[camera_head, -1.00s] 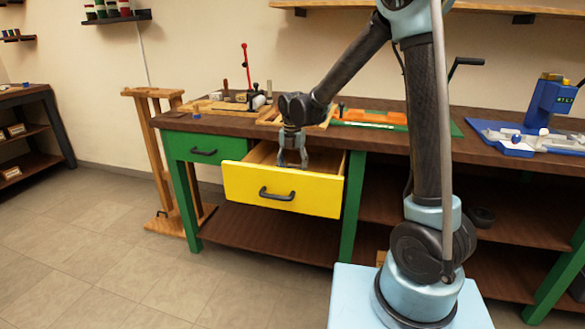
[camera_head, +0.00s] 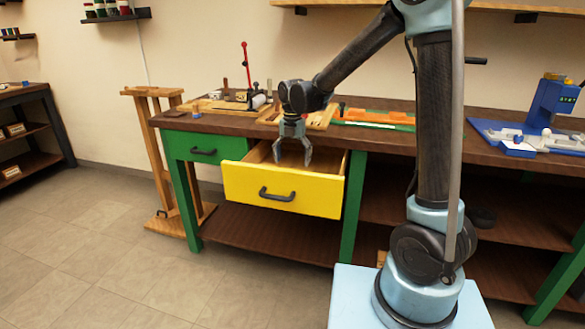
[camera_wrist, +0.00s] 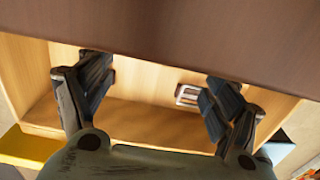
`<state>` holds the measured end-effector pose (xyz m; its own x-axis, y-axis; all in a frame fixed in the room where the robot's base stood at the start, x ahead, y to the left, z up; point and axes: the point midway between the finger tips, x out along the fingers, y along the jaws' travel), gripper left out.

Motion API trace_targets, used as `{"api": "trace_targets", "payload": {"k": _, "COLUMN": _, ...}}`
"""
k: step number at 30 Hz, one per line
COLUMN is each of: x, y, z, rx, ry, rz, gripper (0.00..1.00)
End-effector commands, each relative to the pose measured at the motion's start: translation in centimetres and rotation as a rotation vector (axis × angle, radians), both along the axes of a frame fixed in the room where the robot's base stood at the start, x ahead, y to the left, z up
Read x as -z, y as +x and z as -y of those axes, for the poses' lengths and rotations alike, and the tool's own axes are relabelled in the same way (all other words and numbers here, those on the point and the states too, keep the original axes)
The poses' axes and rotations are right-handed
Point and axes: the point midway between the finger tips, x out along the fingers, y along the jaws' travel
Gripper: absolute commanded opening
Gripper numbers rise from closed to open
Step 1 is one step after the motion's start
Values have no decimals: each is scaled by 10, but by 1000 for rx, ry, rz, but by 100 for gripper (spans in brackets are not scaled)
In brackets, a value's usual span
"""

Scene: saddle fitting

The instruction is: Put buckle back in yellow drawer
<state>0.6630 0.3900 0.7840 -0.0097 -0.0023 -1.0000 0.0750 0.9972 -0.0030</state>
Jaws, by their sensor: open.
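The yellow drawer (camera_head: 318,196) is pulled out of the workbench, its wooden inside open at the top. The buckle (camera_wrist: 187,95), a small pale metal frame, lies inside the drawer in the wrist view, next to my right-hand finger. In the head view the buckle cannot be made out behind the drawer front. My gripper (camera_head: 293,158) is open and points down at the drawer opening. In the wrist view my gripper (camera_wrist: 158,82) has its fingers wide apart with nothing between them.
The brown bench top (camera_head: 385,143) overhangs the back of the drawer and crosses the upper wrist view. A wooden board (camera_head: 322,118) and several tools stand on it. A shut green drawer (camera_head: 203,148) is left of the yellow one. The floor in front is clear.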

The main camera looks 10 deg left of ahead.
Motion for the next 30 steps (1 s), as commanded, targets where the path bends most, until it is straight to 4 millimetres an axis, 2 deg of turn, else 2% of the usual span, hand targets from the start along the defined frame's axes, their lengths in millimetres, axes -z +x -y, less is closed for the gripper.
{"api": "trace_targets", "payload": {"k": 6, "x": -44, "y": -2, "z": 0, "rx": 2, "ry": 0, "rz": 7, "gripper": 83}}
{"api": "trace_targets", "payload": {"k": 12, "x": -72, "y": -2, "z": 0, "rx": 3, "ry": 0, "rz": 9, "gripper": 83}}
{"api": "trace_targets", "payload": {"k": 18, "x": -84, "y": -1, "z": 0, "rx": 3, "ry": 0, "rz": 9, "gripper": 83}}
{"api": "trace_targets", "payload": {"k": 24, "x": -86, "y": -1, "z": 3, "rx": 15, "ry": 0, "rz": 10, "gripper": 83}}
{"api": "trace_targets", "payload": {"k": 26, "x": -87, "y": -2, "z": 10, "rx": 46, "ry": 2, "rz": 11, "gripper": 83}}
{"api": "trace_targets", "payload": {"k": 30, "x": -94, "y": -4, "z": 45, "rx": 214, "ry": 9, "rz": 19, "gripper": 83}}
